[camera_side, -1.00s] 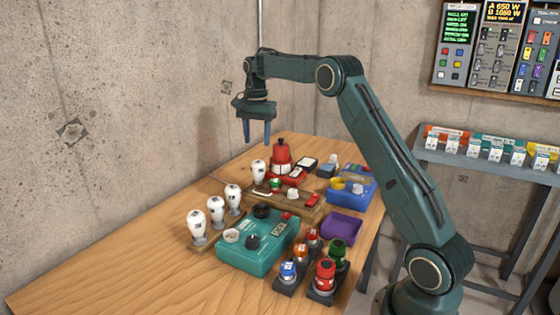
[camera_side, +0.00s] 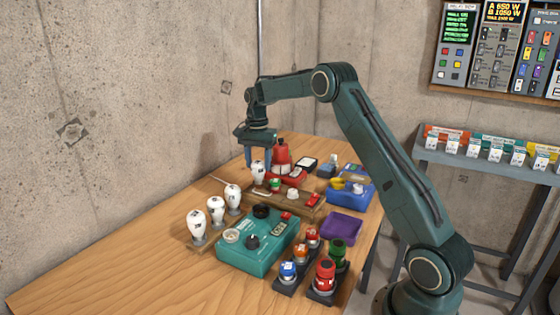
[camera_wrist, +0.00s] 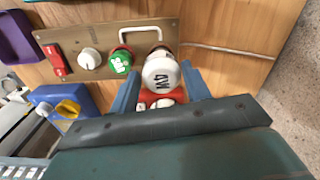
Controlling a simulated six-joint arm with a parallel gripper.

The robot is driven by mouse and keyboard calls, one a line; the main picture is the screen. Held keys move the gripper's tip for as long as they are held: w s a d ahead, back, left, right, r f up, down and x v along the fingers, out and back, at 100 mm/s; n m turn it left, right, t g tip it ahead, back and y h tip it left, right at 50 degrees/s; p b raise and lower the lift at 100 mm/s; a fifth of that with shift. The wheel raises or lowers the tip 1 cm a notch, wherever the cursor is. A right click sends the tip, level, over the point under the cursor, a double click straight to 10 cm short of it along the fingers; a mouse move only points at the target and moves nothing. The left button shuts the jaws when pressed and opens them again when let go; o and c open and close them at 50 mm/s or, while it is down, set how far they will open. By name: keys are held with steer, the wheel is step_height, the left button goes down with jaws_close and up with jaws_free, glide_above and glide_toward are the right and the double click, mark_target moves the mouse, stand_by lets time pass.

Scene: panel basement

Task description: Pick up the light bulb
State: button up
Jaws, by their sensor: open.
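A white light bulb (camera_side: 258,172) with dark lettering stands upright at the left end of a wooden board (camera_side: 290,203). In the wrist view the bulb (camera_wrist: 161,74) shows between the two blue fingers of my gripper (camera_wrist: 158,88). My gripper (camera_side: 258,156) points down around the top of this bulb, with its fingers open. I cannot tell whether a finger touches the glass. Three similar white bulbs, one of them here (camera_side: 216,210), stand in a row on a holder at the front left.
The board also carries a green button (camera_wrist: 120,62), a white knob (camera_wrist: 89,58) and a red switch (camera_wrist: 56,60). A red device (camera_side: 283,160) stands close behind my gripper. A teal box (camera_side: 245,262), purple tray (camera_side: 341,226) and blue box (camera_side: 350,194) stand nearby. The front-left table is clear.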

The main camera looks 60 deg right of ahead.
mark_target(258, 175)
steer(key=shift+f, duration=0.35)
steer(key=shift+w+f, duration=0.1)
steer(key=shift+f, duration=2.35)
steer(key=shift+c, duration=0.4)
steer(key=c, duration=0.5)
steer(key=shift+c, duration=0.2)
steer(key=shift+r, duration=0.15)
step_height(258, 175, up, 20)
steer(key=shift+d, duration=0.1)
